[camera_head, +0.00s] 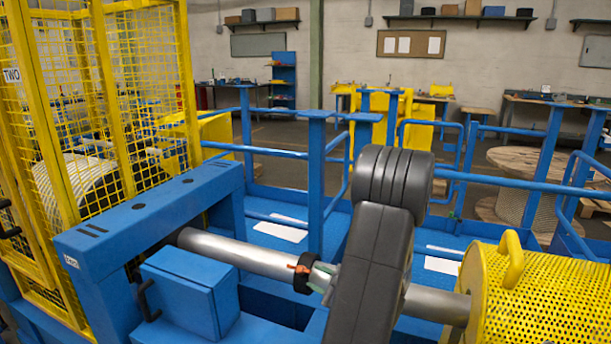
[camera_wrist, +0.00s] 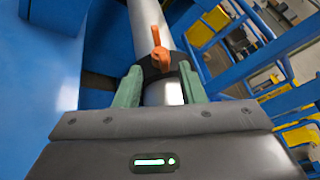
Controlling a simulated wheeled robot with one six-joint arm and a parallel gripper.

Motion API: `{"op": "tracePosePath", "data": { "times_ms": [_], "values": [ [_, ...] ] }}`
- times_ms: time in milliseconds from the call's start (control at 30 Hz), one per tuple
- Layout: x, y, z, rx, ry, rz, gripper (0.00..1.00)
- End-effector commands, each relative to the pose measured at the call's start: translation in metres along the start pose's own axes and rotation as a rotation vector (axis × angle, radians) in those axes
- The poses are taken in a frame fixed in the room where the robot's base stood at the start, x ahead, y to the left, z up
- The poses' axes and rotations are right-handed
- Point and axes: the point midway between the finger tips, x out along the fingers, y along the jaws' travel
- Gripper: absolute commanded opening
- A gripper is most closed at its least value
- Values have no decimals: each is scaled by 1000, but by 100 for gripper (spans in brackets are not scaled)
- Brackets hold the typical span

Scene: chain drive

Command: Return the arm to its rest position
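My gripper (camera_wrist: 160,72) has its two green fingers apart, one on each side of a grey shaft (camera_wrist: 148,25). A black collar (camera_wrist: 152,70) with an orange lever (camera_wrist: 158,50) sits around the shaft at the fingertips. I cannot tell whether the fingertips touch the collar. In the head view my gripper (camera_head: 328,276) is low at the shaft (camera_head: 235,254), just right of the black collar (camera_head: 303,275) and its orange lever (camera_head: 299,268). My dark grey arm rises from there and hides part of the shaft.
A blue frame (camera_head: 150,215) with a blue box (camera_head: 180,295) stands left. A yellow perforated drum guard (camera_head: 545,295) is close on the right. Blue posts and rails (camera_head: 316,180) stand behind my arm. A yellow mesh cage (camera_head: 100,90) is far left.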

Motion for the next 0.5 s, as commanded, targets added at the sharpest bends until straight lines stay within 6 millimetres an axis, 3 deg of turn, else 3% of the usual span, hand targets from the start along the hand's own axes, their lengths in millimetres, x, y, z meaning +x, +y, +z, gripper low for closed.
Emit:
{"op": "tracePosePath", "data": {
  "times_ms": [300, 500],
  "values": [
    [59, 1, 1, 1, -1, 3, 36],
    [58, -2, 2, -12, 1, 24, 36]
  ]
}}
